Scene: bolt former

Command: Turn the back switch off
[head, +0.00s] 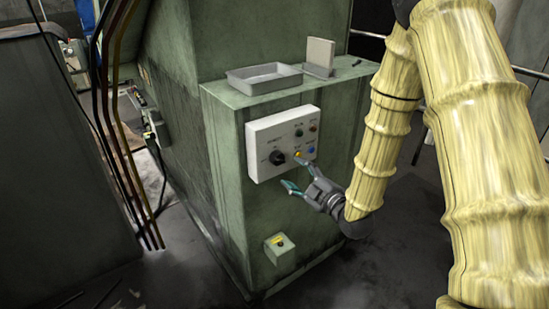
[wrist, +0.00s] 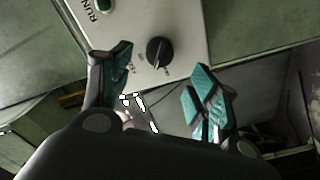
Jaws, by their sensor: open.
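A black rotary switch (head: 277,158) sits at the lower left of a white control panel (head: 262,134) on the front of a green machine. I cannot tell from the labels whether it is the back switch. In the wrist view the black knob (wrist: 159,52) shows between and beyond my fingertips, with a white line on it. My gripper (head: 295,173) is open and empty, its teal fingertips in front of the panel's lower part, to the right of the knob in the head view. In the wrist view my gripper (wrist: 163,75) has its fingers spread, apart from the knob.
The panel also has a blue button (head: 309,149) and other small buttons. A grey tray (head: 263,79) stands on the machine's ledge. Dark hoses (head: 117,120) run down at the left.

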